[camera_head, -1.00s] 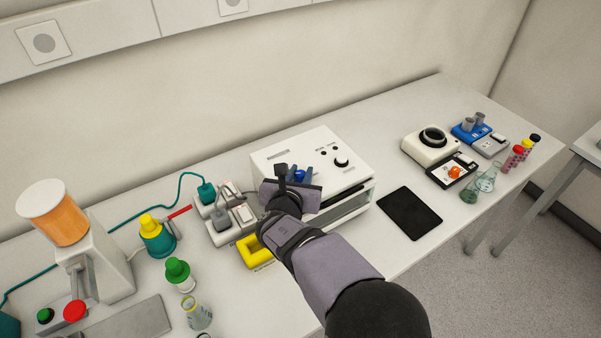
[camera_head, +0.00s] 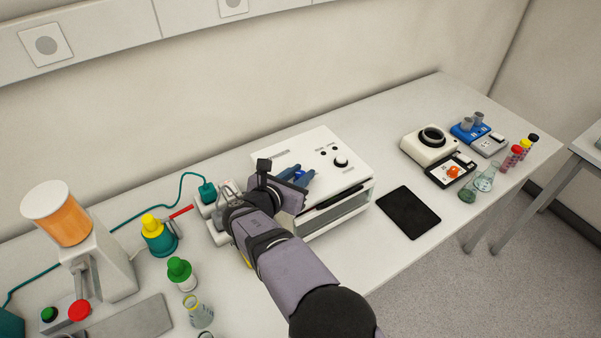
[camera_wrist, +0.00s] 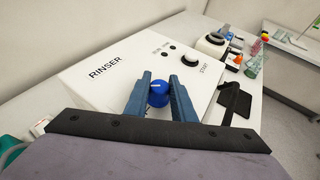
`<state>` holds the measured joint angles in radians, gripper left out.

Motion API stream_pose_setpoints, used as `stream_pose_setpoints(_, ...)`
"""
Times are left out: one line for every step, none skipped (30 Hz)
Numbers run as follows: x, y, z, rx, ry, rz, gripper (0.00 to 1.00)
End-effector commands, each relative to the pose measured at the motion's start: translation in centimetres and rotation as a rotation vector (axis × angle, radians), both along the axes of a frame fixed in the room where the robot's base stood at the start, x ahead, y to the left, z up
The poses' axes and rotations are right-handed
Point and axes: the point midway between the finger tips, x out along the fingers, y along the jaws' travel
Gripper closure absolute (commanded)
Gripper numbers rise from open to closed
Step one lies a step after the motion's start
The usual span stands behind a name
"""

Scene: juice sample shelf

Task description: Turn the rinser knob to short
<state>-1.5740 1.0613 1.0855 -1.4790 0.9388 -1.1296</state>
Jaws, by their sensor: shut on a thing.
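The rinser (camera_head: 318,150) is a white box on the bench, with the word RINSER on its top panel in the wrist view (camera_wrist: 95,92). Its blue knob (camera_wrist: 158,93) has a pale mark on top and sits between my gripper's two blue fingers. My gripper (camera_wrist: 160,92) is shut on the knob. In the head view, my gripper (camera_head: 297,175) reaches the knob (camera_head: 299,175) from the front left. The setting labels around the knob are hidden or too small to read.
A black tablet (camera_head: 408,212) lies right of the rinser. A white device (camera_head: 430,143) stands farther right. Bottles, including a green-capped one (camera_head: 180,272), stand at the left.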

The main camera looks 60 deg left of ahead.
Motion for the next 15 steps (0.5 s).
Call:
stream_pose_setpoints(-0.07,0.06,-0.13,0.001,-0.001,-0.017,1.00)
stream_pose_setpoints(-0.08,0.07,-0.13,0.001,0.000,-0.026,1.00)
stream_pose_setpoints(-0.08,0.07,-0.13,0.001,0.000,-0.039,1.00)
stream_pose_setpoints(-0.07,0.06,-0.15,0.002,0.000,-0.049,1.00)
stream_pose_setpoints(-0.08,0.07,-0.18,0.001,0.000,-0.058,1.00)
stream_pose_setpoints(-0.05,0.06,-0.14,0.001,0.000,-0.071,1.00)
stream_pose_setpoints(-0.06,0.06,-0.15,0.001,-0.001,-0.079,1.00)
stream_pose_setpoints(-0.05,0.06,-0.18,0.001,-0.001,-0.088,1.00)
stream_pose_setpoints(-0.03,0.04,-0.18,0.001,-0.001,-0.100,1.00)
stream_pose_setpoints(-0.03,0.05,-0.18,0.001,0.000,-0.108,1.00)
stream_pose_setpoints(-0.03,0.06,-0.17,0.002,-0.001,-0.115,1.00)
stream_pose_setpoints(-0.02,0.04,-0.20,0.001,-0.001,-0.126,1.00)
stream_pose_setpoints(-0.02,0.05,-0.22,0.000,-0.001,-0.133,1.00)
stream_pose_setpoints(-0.01,0.06,-0.16,0.002,-0.001,-0.140,1.00)
stream_pose_setpoints(0.00,0.05,-0.18,0.001,-0.001,-0.150,1.00)
